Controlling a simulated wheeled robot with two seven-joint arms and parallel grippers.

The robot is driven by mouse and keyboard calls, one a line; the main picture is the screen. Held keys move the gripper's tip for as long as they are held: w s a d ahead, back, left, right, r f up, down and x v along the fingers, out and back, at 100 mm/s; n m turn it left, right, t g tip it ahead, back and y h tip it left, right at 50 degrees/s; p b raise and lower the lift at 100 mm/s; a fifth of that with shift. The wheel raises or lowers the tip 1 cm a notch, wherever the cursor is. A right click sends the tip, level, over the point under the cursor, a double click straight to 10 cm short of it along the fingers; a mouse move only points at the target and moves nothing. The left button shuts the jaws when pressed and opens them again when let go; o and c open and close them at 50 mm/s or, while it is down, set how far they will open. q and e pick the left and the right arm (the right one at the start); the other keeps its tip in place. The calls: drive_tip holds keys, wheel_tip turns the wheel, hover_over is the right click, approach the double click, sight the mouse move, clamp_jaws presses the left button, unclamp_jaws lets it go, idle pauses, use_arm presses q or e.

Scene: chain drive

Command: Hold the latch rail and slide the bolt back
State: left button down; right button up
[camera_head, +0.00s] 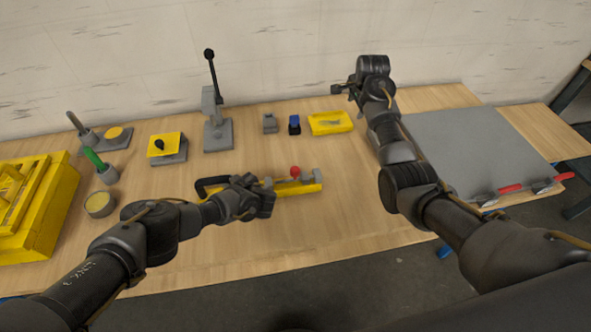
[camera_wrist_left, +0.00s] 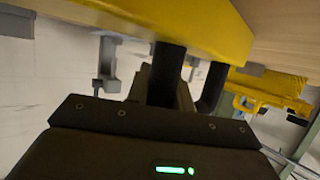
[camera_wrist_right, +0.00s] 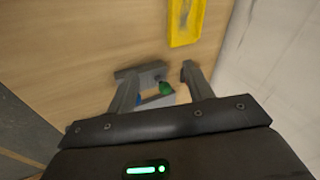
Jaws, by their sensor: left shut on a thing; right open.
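The latch rail (camera_head: 295,190) is a yellow bar lying on the bench in the head view, with grey blocks, a dark handle (camera_head: 208,187) at its left end and a red-knobbed bolt (camera_head: 295,172) near its right end. My left gripper (camera_head: 262,198) is at the rail's middle, covering part of it. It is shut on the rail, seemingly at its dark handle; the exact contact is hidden. In the left wrist view the yellow rail (camera_wrist_left: 150,25) spans the top. My right gripper (camera_head: 337,89) is open, raised above the bench's back, away from the bolt. It also shows in the right wrist view (camera_wrist_right: 155,72).
A yellow tray (camera_head: 330,123), a blue-topped block (camera_head: 294,124) and a lever stand (camera_head: 217,130) stand behind the rail. A yellow crate (camera_head: 45,215) is at far left. A grey panel (camera_head: 470,140) with red handles lies at right. Bench between rail and panel is clear.

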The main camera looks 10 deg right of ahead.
sight(296, 169)
drive_tip(key=s+a+f+n+g+y, duration=0.1)
drive_tip(key=s+a+f+g+y, duration=0.15)
drive_tip(key=s+a, duration=0.45)
drive_tip(key=s+a+f+g+y, duration=0.2)
drive_tip(key=a+g+y, duration=0.15)
drive_tip(key=a, duration=0.75)
drive_tip(key=x, duration=1.1)
drive_tip(key=shift+s+d+f, duration=0.1)
drive_tip(key=shift+d+f, duration=0.2)
drive_tip(key=shift+f, duration=0.05)
drive_tip(key=shift+h, duration=0.3)
clamp_jaws()
